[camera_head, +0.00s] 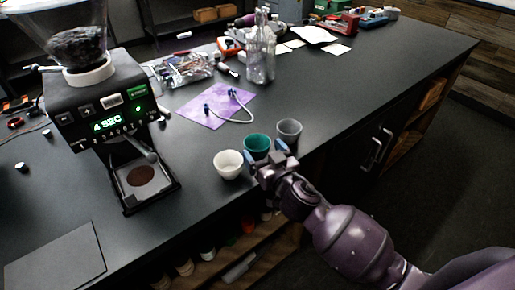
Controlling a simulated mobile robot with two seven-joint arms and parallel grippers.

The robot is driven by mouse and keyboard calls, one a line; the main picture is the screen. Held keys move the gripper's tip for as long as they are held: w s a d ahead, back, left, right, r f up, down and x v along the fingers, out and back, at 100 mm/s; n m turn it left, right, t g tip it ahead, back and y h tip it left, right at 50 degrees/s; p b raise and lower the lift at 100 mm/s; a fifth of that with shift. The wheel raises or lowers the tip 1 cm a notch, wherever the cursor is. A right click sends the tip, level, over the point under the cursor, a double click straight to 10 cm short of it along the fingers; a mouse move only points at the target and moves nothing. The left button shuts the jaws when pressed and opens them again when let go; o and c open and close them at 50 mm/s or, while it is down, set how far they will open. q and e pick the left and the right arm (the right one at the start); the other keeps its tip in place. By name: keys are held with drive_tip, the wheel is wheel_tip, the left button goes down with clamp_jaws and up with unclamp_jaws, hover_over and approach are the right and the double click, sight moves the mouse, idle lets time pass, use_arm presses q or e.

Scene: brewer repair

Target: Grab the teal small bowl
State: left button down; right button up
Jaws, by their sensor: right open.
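The teal small bowl (257,144) stands on the dark counter near its front edge, between a white bowl and a grey bowl. My right gripper (265,152) reaches in from the lower right. It is open, with its fingers at the front side of the teal bowl, partly covering its lower front. I cannot tell whether the fingers touch the bowl. My left gripper does not show.
The white bowl (228,164) is close on the left and the grey bowl (289,131) close on the right. A grinder (115,110) stands at the left. Behind are a purple sheet (205,112) with a cable and clear bottles (261,58). The counter's right side is clear.

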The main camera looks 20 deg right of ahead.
drive_tip(key=shift+w+a, duration=0.15)
drive_tip(key=shift+w, duration=0.95)
drive_tip(key=c, duration=0.7)
